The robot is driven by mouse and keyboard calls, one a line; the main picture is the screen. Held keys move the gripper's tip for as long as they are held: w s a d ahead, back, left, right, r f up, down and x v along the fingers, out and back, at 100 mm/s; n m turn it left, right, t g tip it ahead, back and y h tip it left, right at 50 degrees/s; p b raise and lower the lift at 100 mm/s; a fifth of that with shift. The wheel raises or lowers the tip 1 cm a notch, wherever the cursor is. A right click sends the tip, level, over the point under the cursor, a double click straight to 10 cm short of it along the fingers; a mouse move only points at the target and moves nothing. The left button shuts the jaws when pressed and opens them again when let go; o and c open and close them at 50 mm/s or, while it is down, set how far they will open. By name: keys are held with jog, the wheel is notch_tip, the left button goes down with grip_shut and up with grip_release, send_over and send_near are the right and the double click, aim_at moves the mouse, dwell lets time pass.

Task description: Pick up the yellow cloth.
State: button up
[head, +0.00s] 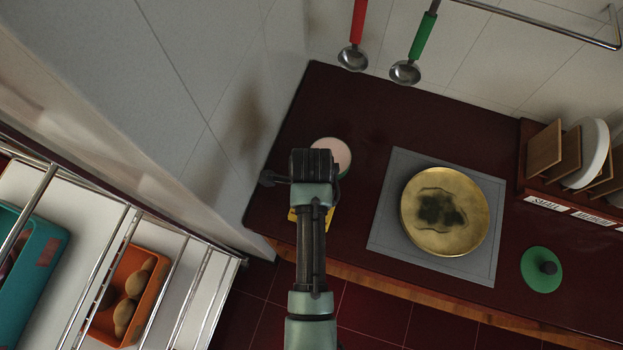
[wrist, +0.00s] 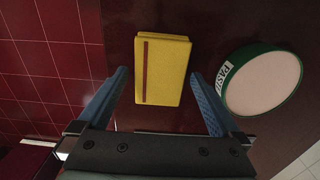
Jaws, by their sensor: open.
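The yellow cloth (wrist: 170,70) lies flat and folded on the dark red counter in the wrist view, with a brown stripe along its left side. The cloth lies ahead of and between the fingers in the wrist view. I cannot tell the height of the fingers above it. In the head view the gripper's fingers are hidden behind my wrist.
A round green-rimmed container (wrist: 264,82) labelled "PAST..." stands close to the right finger; its pale top (head: 333,152) shows in the head view. A brass pan (head: 468,212) with a dark stain sits on a grey plate (head: 385,238). A green lid (head: 533,272) lies at right.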

jog(key=shift+f, duration=0.35)
jog(key=shift+c, duration=0.3)
jog(key=c, duration=1.2)
jog(key=shift+o, duration=0.2)
notch_tip(320, 180, up, 10)
